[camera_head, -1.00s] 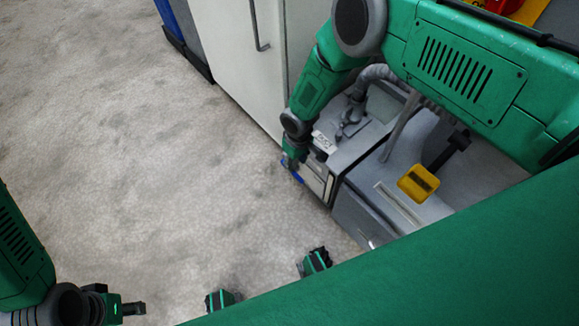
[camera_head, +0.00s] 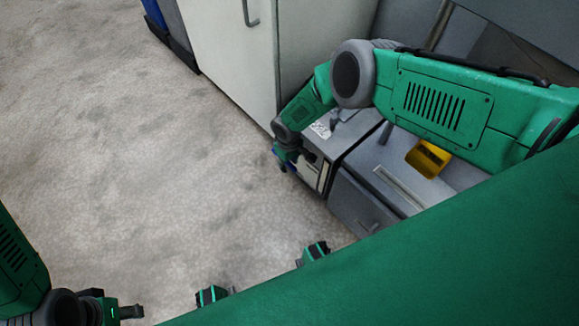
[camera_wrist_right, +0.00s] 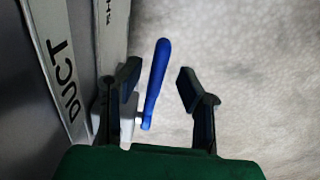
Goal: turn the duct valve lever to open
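The duct valve lever (camera_wrist_right: 155,82) is a slim blue handle in the right wrist view. It slants up and right from a pale mount beside a light strip marked DUCT (camera_wrist_right: 65,85). My right gripper (camera_wrist_right: 158,88) is open, with the lever between its fingers, closer to the left finger; a gap shows on the right. In the head view my right gripper (camera_head: 284,160) is at the front of the grey machine, covering most of the lever. My left gripper (camera_head: 128,311) is low at the left edge, away from the machine; its fingers are not clear.
A tall white cabinet (camera_head: 225,45) with a handle stands left of the machine. A yellow box (camera_head: 428,158) sits on the grey unit (camera_head: 365,205) under my right arm. Bare pale floor (camera_head: 150,160) lies open to the left.

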